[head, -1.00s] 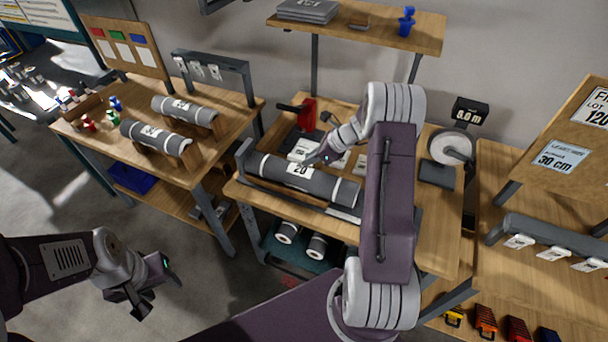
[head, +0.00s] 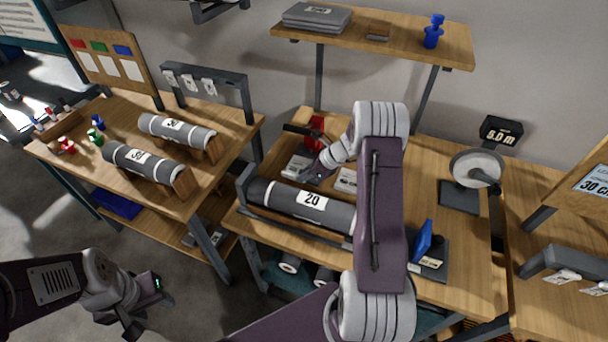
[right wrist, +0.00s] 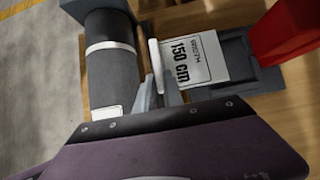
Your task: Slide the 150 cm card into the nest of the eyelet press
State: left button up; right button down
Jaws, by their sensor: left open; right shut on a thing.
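The eyelet press has a red body (head: 315,130), which also shows in the right wrist view (right wrist: 290,30), and a dark base (right wrist: 240,88). The white 150 cm card (right wrist: 200,60) lies flat at the base, its far edge close to the red body. In the head view the card (head: 296,165) is partly behind my right gripper (head: 313,176). My right gripper (right wrist: 155,82) is shut on the card's near edge, beside the grey roll. How deep the card sits in the nest cannot be told. My left gripper (head: 145,300) is open and empty, low over the floor.
A grey roll marked 20 (head: 300,203) lies in a cradle in front of the press. Another white card (head: 345,180) lies right of my right gripper. Rolls lie on the left table (head: 215,115).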

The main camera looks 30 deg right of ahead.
jog(key=shift+d+f+b, duration=0.3)
jog(key=shift+f+b, duration=0.1)
jog(key=shift+f, duration=0.4)
jog(key=shift+w+d+f+b, duration=0.2)
jog(key=shift+w+f+b, duration=0.1)
jog(key=shift+f, duration=0.3)
jog(key=shift+w+d+f+b, duration=0.15)
jog(key=shift+f+b, duration=0.1)
jog(key=shift+f, duration=0.6)
jog(key=shift+f+b, duration=0.2)
jog(key=shift+b, duration=0.2)
jog(key=shift+w+d, duration=0.1)
jog(key=shift+d, duration=0.05)
jog(key=shift+w+d+p, duration=0.65)
jog(key=shift+w+d, duration=0.15)
jog(key=shift+d, duration=0.15)
jog(key=shift+w+d, duration=0.85)
jog(key=shift+d, duration=0.15)
